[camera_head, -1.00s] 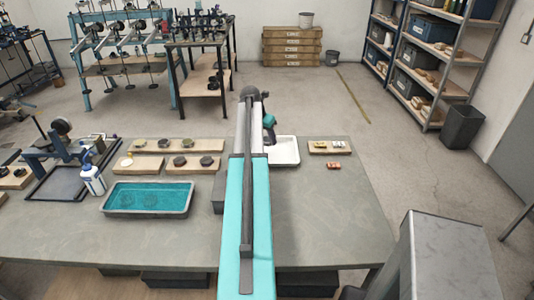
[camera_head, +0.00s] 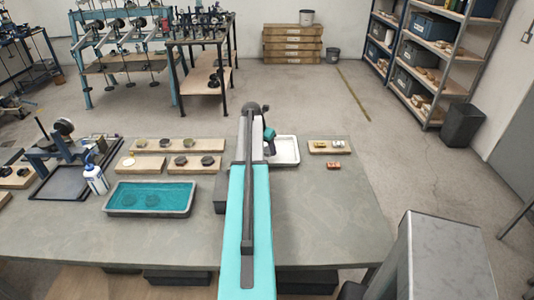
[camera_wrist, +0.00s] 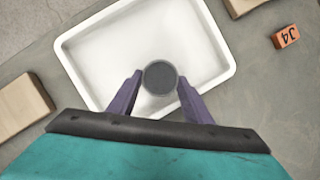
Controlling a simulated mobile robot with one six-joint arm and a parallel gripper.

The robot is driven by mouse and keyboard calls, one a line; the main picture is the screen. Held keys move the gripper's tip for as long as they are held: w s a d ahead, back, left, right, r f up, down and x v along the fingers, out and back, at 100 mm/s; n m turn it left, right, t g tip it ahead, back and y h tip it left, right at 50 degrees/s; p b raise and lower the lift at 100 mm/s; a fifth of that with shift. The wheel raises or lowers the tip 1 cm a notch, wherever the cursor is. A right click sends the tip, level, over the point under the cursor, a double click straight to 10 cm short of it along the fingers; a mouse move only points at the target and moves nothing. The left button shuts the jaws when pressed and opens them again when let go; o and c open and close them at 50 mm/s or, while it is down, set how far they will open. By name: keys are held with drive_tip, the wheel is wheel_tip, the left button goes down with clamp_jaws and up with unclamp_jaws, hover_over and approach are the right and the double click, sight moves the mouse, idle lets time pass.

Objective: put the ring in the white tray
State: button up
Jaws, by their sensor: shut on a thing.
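The white tray (camera_wrist: 85,50) lies below my gripper in the wrist view, and its right part shows beside my arm in the head view (camera_head: 291,158).
An orange block marked J4 (camera_wrist: 286,37) lies right of the tray. A wooden board with small pieces (camera_head: 345,147) is behind it. Left are more boards with round pieces (camera_head: 150,162), a teal-filled basin (camera_head: 150,212) and a bottle (camera_head: 95,180).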

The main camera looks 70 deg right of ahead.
sight(266, 152)
drive_tip(key=shift+f+p, duration=0.5)
drive_tip(key=shift+f, duration=1)
drive_tip(key=shift+f, duration=0.1)
drive_tip(key=o, duration=1.3)
drive_tip(key=shift+r, duration=0.2)
drive_tip(key=shift+b+v, duration=1.75)
drive_tip(key=shift+v, duration=4.2)
drive_tip(key=shift+f, duration=0.1)
